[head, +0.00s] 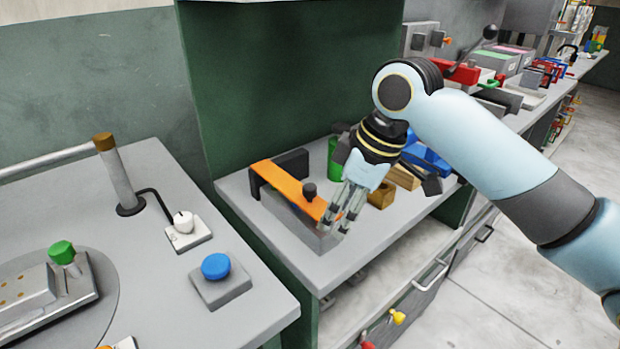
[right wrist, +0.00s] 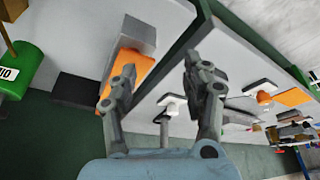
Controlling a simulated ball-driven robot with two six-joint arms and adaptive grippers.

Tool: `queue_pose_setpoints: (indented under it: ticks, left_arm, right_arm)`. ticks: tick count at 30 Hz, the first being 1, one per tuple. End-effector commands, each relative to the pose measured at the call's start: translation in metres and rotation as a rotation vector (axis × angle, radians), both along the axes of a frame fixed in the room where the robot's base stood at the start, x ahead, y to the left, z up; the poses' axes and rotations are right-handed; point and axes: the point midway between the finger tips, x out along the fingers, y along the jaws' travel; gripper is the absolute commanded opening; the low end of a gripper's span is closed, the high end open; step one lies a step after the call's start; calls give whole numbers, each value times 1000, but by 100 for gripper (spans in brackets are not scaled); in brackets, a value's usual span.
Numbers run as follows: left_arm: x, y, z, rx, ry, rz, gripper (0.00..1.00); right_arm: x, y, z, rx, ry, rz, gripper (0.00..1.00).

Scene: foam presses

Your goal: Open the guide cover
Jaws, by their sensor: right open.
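The guide cover looks to be the long orange plate (head: 283,184) that lies over a grey block (head: 301,226) on the middle bench. A dark knob (head: 309,191) stands near its right end, and a black upright part (head: 292,163) is behind it. My right gripper (head: 336,221) points down at the right end of the plate. In the right wrist view the fingers (right wrist: 160,68) are spread with nothing between them, and the orange plate (right wrist: 139,64) is beside and partly behind the left finger. I cannot tell whether they touch. My left gripper is not in view.
A green cylinder (head: 334,160), blue parts (head: 425,157) and brownish blocks (head: 382,194) stand beside and behind my right gripper. On the left bench are a blue button (head: 216,266), a lever post (head: 119,172) and a green knob (head: 62,252). The bench front is clear.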

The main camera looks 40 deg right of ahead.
Motion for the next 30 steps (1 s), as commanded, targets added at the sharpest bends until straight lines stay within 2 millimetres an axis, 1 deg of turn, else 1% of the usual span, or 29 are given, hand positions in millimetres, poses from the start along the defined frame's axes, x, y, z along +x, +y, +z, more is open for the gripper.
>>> queue_pose_setpoints:
  ticks: [1,6,9,12,14,16,24,27,30]
  left_arm:
    - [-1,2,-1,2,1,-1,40]
    - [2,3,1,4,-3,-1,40]
    - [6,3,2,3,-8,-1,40]
    - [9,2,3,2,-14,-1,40]
    - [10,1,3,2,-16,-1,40]
    - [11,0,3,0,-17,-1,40]
    - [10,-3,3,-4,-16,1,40]
    - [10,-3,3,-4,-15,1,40]
    - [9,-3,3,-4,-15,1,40]
  right_arm:
    - [14,-8,11,1,-9,34,49]
    - [49,-26,53,26,-27,153,49]
    - [62,-36,74,40,-38,204,49]
    - [68,-38,81,51,-43,232,49]
    - [70,-37,78,53,-44,237,49]
    - [73,-33,68,57,-42,237,49]
    - [86,-17,18,56,-42,234,49]
    - [90,-13,3,54,-43,235,49]
    - [93,-10,-7,53,-43,234,49]
